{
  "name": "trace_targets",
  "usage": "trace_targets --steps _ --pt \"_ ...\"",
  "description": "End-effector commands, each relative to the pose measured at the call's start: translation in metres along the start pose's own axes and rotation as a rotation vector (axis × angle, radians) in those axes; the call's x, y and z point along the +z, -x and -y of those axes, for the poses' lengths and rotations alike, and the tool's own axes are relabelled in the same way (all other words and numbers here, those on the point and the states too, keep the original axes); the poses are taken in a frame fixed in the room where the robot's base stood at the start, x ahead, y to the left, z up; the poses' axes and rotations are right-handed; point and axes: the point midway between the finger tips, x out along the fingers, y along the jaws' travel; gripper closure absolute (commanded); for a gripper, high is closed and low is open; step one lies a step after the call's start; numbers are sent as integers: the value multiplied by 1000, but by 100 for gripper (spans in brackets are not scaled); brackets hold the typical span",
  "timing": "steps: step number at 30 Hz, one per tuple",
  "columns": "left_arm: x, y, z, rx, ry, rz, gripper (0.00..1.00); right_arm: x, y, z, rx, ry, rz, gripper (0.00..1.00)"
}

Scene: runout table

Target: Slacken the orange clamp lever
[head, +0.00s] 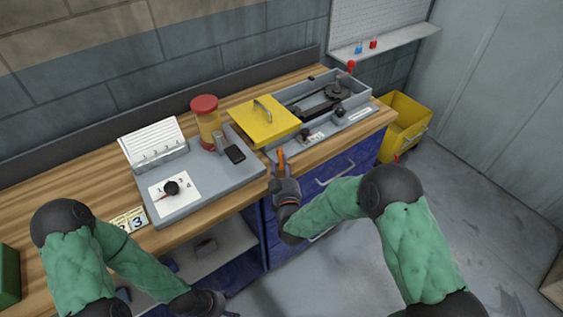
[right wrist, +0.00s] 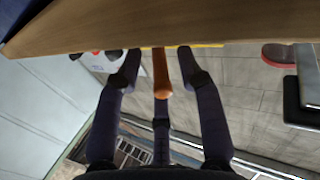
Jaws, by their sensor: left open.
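The orange clamp lever (head: 281,157) sticks out at the front edge of the workbench, below the yellow lid. In the right wrist view the lever (right wrist: 161,76) points toward the camera, between the spread fingers. My right gripper (head: 282,176) is at the lever's front end. In the right wrist view its fingertips (right wrist: 160,62) stand apart on either side of the lever, with visible gaps, so it is open. My left gripper (head: 215,302) is low at the bottom edge, in front of the bench and far from the lever. It is open and empty.
A yellow lid (head: 264,120) with a handle lies beside a grey machine tray (head: 360,90). A grey board (head: 205,192) carries a red-lidded jar (head: 206,120). Blue drawers (head: 345,160) with handles are below the bench top. A yellow bin (head: 405,120) stands at right; floor in front is clear.

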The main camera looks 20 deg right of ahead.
Motion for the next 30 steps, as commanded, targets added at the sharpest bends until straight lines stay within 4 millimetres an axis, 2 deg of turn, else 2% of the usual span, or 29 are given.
trace_targets --steps 6,17,20,21,30 --pt "0 -5 2 0 0 0 37 0 -22 0 0 0 -1 61" --pt "0 -5 2 0 0 0 37 -1 -26 0 0 0 0 61" --pt "0 -5 2 0 0 0 37 0 -26 0 0 0 0 87" --pt "0 -5 2 0 0 0 37 0 -26 0 0 0 0 98" --pt "0 -6 2 0 0 0 37 -2 -26 0 -6 0 -5 100"
